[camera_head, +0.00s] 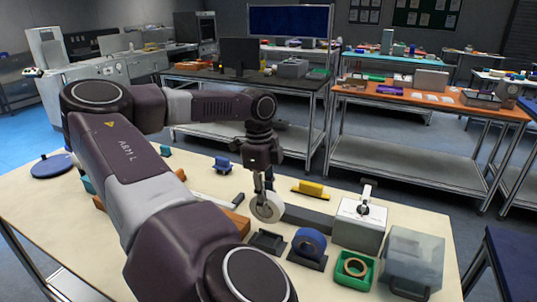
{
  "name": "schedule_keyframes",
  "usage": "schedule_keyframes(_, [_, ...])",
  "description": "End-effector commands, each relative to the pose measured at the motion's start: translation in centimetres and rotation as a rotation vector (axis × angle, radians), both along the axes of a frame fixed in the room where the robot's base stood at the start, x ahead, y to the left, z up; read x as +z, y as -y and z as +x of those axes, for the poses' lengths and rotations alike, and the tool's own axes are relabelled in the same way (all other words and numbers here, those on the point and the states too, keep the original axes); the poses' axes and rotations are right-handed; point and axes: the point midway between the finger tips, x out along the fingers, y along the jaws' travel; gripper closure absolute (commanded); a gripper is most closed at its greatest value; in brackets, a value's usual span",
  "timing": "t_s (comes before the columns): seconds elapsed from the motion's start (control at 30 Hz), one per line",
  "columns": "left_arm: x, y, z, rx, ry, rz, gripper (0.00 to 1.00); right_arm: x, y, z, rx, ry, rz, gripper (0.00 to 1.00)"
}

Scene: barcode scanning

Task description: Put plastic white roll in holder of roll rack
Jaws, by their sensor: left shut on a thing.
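The white roll (259,208) stands on edge, its round face towards me, below my left gripper (265,182). The gripper points down and is shut on the roll's upper part. An empty black holder (268,243) sits on the table in front of the roll, nearer to me. Beside it, a second black holder (306,262) carries a blue roll (309,241). I cannot tell which one the task calls the roll rack. Whether the white roll touches the table is unclear. My right gripper is out of view.
On the pale table (345,187), a white box with a lever (358,225), a clear bin (413,258) and a green tray with a tan roll (355,268) stand to the right. A yellow tool (311,189) lies behind. My left arm hides much of the table's left.

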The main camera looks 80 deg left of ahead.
Motion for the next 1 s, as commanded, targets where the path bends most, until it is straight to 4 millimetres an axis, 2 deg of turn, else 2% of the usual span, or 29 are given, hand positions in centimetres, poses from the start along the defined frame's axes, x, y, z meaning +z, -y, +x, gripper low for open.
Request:
schedule_keyframes(0.6, [-6.2,0.0,0.0,-0.001,-0.001,-0.001,1.00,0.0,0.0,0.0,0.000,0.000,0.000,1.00])
schedule_keyframes(0.8, [-7.6,0.0,0.0,0.000,-0.001,-0.001,1.00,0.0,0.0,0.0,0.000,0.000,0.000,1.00])
schedule_keyframes(1.0, [-8.1,0.0,0.0,0.000,0.001,-0.001,1.00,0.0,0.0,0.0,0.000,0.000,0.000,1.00])
